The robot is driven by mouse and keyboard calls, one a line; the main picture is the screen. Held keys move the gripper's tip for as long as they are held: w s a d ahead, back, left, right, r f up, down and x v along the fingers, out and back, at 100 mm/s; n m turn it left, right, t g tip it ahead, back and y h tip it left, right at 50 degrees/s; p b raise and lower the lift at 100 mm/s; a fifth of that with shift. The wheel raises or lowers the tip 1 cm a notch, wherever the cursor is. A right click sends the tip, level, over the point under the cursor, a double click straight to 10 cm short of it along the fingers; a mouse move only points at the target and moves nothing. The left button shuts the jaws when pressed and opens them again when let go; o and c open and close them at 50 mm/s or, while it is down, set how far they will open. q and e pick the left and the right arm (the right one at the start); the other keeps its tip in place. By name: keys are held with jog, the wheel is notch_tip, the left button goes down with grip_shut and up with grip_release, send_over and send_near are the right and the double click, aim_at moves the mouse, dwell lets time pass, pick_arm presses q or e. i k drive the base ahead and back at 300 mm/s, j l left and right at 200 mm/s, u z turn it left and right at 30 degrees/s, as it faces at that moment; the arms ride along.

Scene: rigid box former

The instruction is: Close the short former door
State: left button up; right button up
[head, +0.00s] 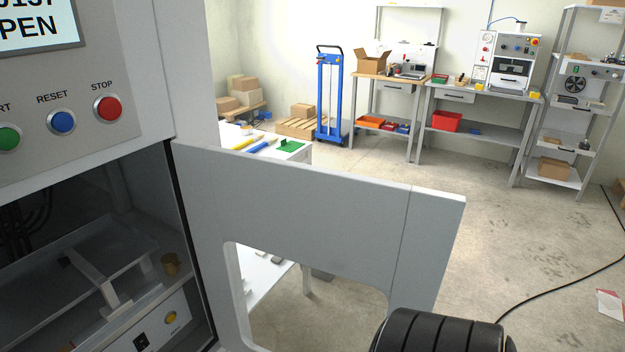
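The short former door (310,205) is a light grey panel with a rounded window cut-out. It stands open, swung out from the former (95,110) at the left, with its hinge side by the edge of the dark opening. Through the opening I see a tray, a metal bracket and a small brass-coloured part. A black ribbed part of my own arm is at the bottom, in front of the door's lower right corner. Neither of my gripper's fingers shows. The door's lower edge is out of frame.
The former's panel has green, blue (62,122) and red (107,108) buttons under a screen reading "OPEN". A white table (270,280) stands behind the door. Workbenches, shelves and a blue trolley (329,95) line the back wall. Floor at the right is mostly clear, with a black cable.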

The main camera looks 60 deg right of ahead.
aim_at(396, 240)
jog(key=l+u, duration=0.15)
jog(key=l, duration=0.3)
jog(key=k+l+u, duration=0.15)
jog(key=l, duration=0.3)
jog(key=k+l+u, duration=0.15)
jog(key=l, duration=0.25)
jog(key=l+u, duration=0.15)
jog(key=l, duration=0.3)
jog(key=k+l+u, duration=0.15)
jog(key=l, duration=0.25)
jog(key=k+l+u, duration=0.15)
jog(key=l, duration=0.2)
jog(key=l+u, duration=0.1)
jog(key=l, duration=0.35)
